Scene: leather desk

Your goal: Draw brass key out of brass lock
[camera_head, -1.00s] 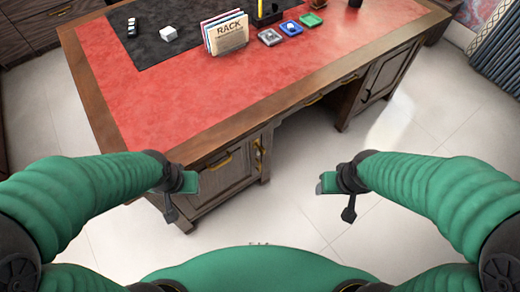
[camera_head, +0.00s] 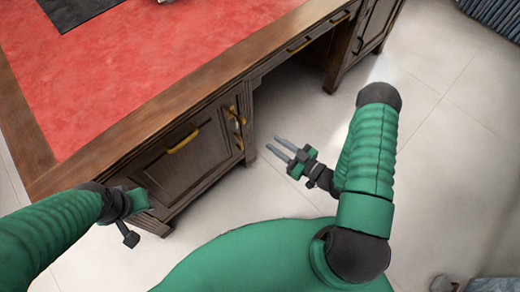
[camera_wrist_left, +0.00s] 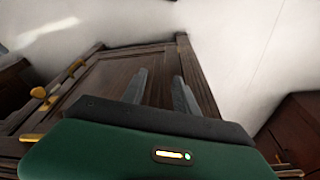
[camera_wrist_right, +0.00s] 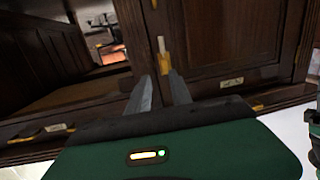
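The brass lock (camera_head: 239,119) is on the upright front of the wooden desk cabinet, near its right edge. In the right wrist view the brass lock (camera_wrist_right: 165,66) shows just past the fingertips, with a paler upright piece, seemingly the brass key (camera_wrist_right: 161,45), at its top. How far the key sits in the lock is too small to tell. My right gripper (camera_head: 279,148) is open and empty, to the right of the lock and apart from it. My left gripper (camera_head: 140,198) is at the cabinet's left; the left wrist view shows its fingers (camera_wrist_left: 160,78) apart and empty.
The red-topped desk (camera_head: 150,60) has a wooden edge above the cabinet. A brass handle (camera_head: 183,140) juts from the cabinet door. The open knee space lies right of the cabinet.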

